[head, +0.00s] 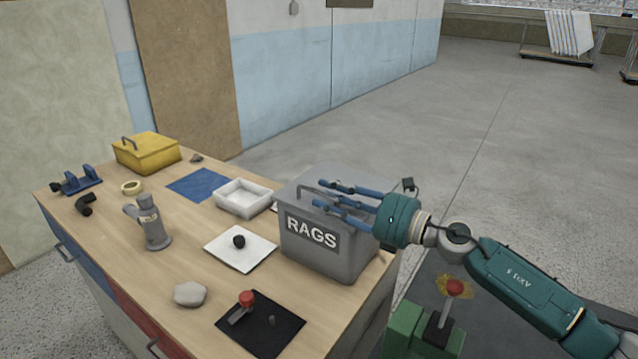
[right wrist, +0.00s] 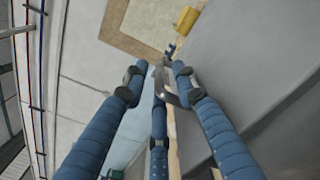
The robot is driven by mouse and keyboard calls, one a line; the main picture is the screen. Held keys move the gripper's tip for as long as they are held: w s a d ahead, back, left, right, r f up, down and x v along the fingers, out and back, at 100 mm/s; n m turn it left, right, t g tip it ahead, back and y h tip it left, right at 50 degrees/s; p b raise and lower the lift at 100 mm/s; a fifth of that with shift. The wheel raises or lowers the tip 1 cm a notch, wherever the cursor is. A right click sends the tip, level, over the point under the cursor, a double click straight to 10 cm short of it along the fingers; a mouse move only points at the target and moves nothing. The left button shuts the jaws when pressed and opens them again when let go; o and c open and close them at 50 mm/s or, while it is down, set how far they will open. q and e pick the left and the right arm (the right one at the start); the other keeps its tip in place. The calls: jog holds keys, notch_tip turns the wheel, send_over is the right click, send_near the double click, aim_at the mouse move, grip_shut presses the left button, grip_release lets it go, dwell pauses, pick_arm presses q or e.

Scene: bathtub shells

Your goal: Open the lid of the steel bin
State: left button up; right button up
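The steel bin (head: 340,262) is a grey box with a RAGS label, standing at the right end of the workbench. Its lid (head: 300,180) is down and carries a bar handle, which also shows as a grey handle (right wrist: 170,90) in the right wrist view. My right gripper (head: 325,193) reaches over the lid from the right, with its blue fingers at the handle. In the wrist view the fingers are spread apart, with the handle between their tips; whether they touch it I cannot tell. My left gripper is out of view.
The workbench (head: 205,250) also holds a white tray (head: 242,210) close to the bin, a white sheet with a dark lump, a grey pipe fitting (head: 155,235), a stone (head: 190,294), a red-knobbed part (head: 246,298) and a yellow box (head: 147,153). A green red-knobbed device (head: 425,335) stands right of the bench.

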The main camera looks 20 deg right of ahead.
aim_at(305, 186)
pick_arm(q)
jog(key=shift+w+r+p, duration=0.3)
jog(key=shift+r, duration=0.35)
pick_arm(e)
jog(key=shift+x, duration=1.5)
jog(key=shift+c, duration=0.3)
grip_shut()
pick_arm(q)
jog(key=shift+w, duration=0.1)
